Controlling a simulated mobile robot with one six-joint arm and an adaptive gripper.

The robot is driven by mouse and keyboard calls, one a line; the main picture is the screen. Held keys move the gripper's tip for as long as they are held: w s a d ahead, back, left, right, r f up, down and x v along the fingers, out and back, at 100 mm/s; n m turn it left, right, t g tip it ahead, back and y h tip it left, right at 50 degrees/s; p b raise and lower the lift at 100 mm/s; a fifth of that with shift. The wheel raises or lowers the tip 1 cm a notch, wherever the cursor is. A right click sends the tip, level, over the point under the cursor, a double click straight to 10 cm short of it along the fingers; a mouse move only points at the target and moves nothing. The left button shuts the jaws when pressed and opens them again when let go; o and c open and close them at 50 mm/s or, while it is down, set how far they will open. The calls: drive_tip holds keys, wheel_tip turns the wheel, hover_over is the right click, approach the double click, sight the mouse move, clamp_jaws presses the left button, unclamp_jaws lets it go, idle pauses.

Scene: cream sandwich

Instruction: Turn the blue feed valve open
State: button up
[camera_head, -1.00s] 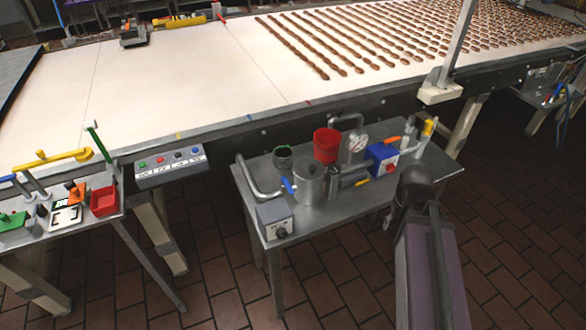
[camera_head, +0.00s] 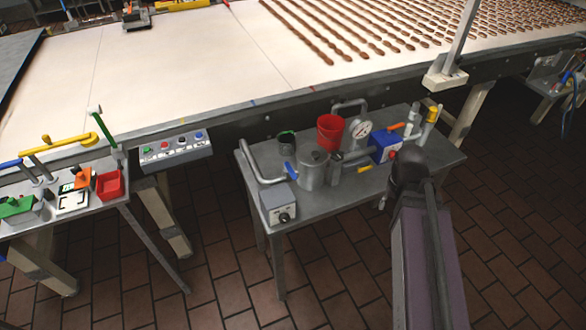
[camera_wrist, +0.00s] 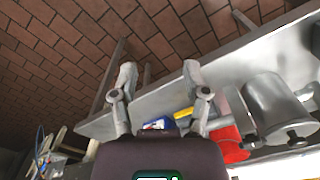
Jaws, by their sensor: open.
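A small blue handle (camera_head: 290,170) stands on the bent grey pipe (camera_head: 263,168) beside the metal pot (camera_head: 314,170), on the left half of the small steel table (camera_head: 345,190). How far the valve is turned cannot be told. In the wrist view, my gripper (camera_wrist: 158,80) has its two fingers spread and nothing between them. It is near the steel table's edge, apart from the pot (camera_wrist: 268,100). The blue handle cannot be made out in the wrist view.
A red cup (camera_head: 330,132), a pressure gauge (camera_head: 361,129), a blue box (camera_head: 385,148) and a grey control box (camera_head: 278,204) stand on the small table. The conveyor (camera_head: 190,80) runs behind. A second table with a red tray (camera_head: 110,185) is at left. The brick floor in front is clear.

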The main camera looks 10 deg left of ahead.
drive_tip(key=w+a+r+n+p, duration=0.2)
drive_tip(key=w+a+r+p, duration=0.15)
drive_tip(key=a, duration=0.35)
drive_tip(key=w+a+r+n+p, duration=0.1)
drive_tip(key=w+a+r+p, duration=0.25)
drive_tip(key=a, duration=0.45)
wheel_tip(320, 180, up, 6)
drive_tip(key=n+p, duration=0.4)
drive_tip(key=p, duration=0.1)
hover_over(293, 174)
drive_tip(key=shift+f, duration=0.1)
drive_tip(key=shift+f, duration=0.1)
wheel_tip(293, 174, down, 14)
drive_tip(key=b, duration=1.3)
drive_tip(key=shift+r+b, duration=0.2)
drive_tip(key=shift+b, duration=0.1)
drive_tip(key=shift+c, duration=0.2)
clamp_jaws()
